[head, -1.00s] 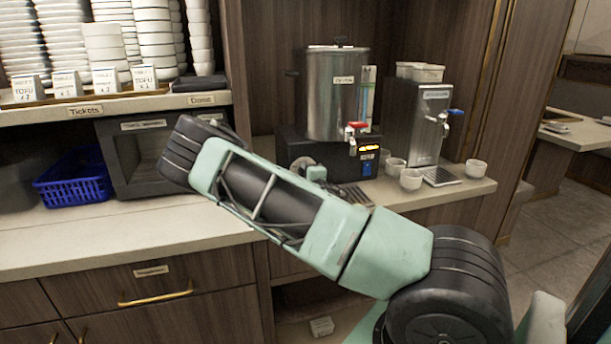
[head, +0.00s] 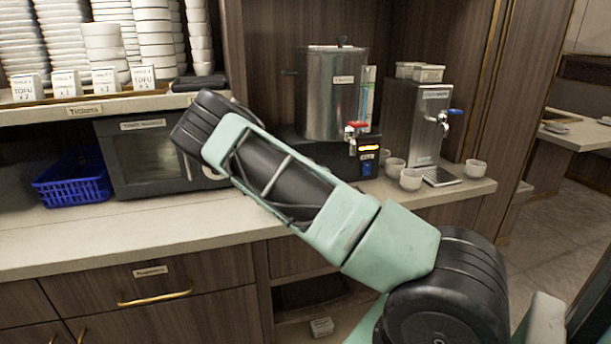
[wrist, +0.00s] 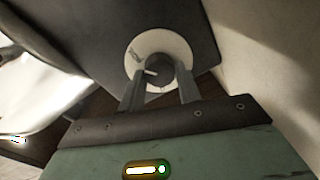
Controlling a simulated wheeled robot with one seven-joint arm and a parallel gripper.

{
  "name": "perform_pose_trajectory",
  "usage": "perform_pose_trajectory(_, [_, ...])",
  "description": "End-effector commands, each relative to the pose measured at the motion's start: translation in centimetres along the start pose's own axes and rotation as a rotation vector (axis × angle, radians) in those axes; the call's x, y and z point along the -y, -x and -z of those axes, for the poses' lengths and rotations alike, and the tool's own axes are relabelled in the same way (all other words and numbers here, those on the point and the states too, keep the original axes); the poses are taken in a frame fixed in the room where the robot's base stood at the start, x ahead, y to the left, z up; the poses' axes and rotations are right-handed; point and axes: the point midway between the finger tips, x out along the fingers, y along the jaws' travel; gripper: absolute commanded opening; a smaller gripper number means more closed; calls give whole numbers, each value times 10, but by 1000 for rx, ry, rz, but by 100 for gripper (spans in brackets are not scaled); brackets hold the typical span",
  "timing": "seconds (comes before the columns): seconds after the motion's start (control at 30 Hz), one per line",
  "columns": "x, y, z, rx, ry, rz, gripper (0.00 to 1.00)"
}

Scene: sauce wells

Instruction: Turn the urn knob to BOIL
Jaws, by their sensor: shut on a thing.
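The steel urn (head: 332,95) stands on a black base at the back of the counter, with a red-handled tap (head: 356,130) and a lit panel (head: 369,149). In the wrist view, the dark urn knob (wrist: 158,74) sits at the centre of a round white dial plate (wrist: 152,45). A pale pointer line on the knob points left in that view. The dial's lettering is too small to read. My gripper (wrist: 161,80) is shut on the knob, one finger on each side. In the head view my arm hides the knob and gripper.
A second steel dispenser (head: 418,120) with a blue-handled tap stands to the urn's right, with several white cups (head: 411,179) near it. A microwave (head: 147,158) and a blue basket (head: 73,182) stand to the left. The front counter (head: 130,225) is clear.

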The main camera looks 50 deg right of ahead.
Motion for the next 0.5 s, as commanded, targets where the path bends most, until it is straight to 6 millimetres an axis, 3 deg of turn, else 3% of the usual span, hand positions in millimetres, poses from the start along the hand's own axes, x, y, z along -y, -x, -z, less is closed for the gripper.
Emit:
perform_pose_trajectory(0.03, [0,0,-1,2,1,1,36])
perform_pose_trajectory(0.1, [0,0,-1,2,1,1,55])
perform_pose_trajectory(0.5, [1,7,-1,2,1,1,55])
